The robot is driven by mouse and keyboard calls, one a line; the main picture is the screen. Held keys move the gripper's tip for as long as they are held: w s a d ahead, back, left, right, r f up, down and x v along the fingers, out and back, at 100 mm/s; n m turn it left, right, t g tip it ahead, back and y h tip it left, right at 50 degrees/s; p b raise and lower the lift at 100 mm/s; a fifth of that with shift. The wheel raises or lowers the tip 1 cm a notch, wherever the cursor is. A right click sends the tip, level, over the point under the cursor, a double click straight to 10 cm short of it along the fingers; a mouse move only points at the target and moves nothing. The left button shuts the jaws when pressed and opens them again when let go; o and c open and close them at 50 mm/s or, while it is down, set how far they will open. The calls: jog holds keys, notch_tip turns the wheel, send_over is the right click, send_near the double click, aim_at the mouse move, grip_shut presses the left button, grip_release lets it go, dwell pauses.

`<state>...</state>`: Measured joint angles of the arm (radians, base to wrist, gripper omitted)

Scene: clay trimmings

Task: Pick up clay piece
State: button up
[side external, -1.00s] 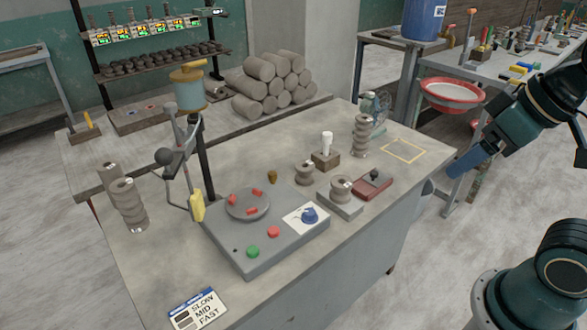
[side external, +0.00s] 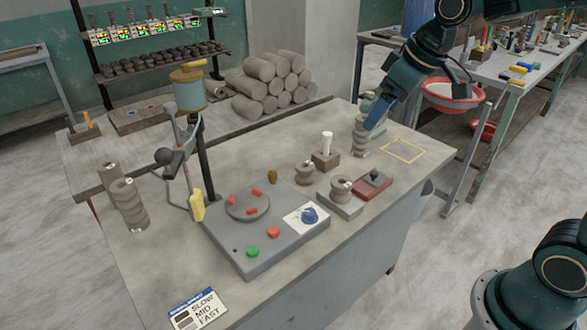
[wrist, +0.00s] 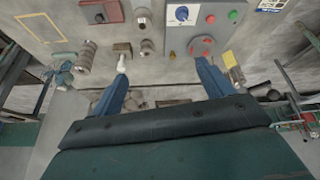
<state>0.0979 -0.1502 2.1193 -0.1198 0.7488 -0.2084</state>
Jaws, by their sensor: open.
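Grey ridged clay pieces stand on the worktable (side external: 300,265). A tall one (side external: 361,140) is at the back right and shows at left in the wrist view (wrist: 85,60). A short one (side external: 304,173) stands near the middle, and another (side external: 341,187) sits on a grey block.
A grey control box (side external: 270,246) with a disc and buttons fills the table's middle. A post with a lever (side external: 201,150) rises behind it. A block with a white peg (side external: 326,158) and a red-based device (side external: 373,184) stand close to the clay.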

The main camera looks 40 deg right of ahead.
jog(key=w+d+f+n, duration=0.15)
jog(key=w+f, duration=0.45)
jog(key=w, duration=0.6)
jog(key=n+y, duration=0.1)
send_near(306, 165)
jog(key=shift+w+d+r+g, duration=0.1)
jog(key=shift+w+r+g, duration=0.1)
jog(key=shift+r+g, duration=0.35)
jog(key=shift+r, duration=0.1)
jog(key=shift+x, duration=4.2)
jog(key=shift+w+a, duration=0.1)
jog(key=shift+a, duration=0.1)
jog(key=shift+x, duration=2.55)
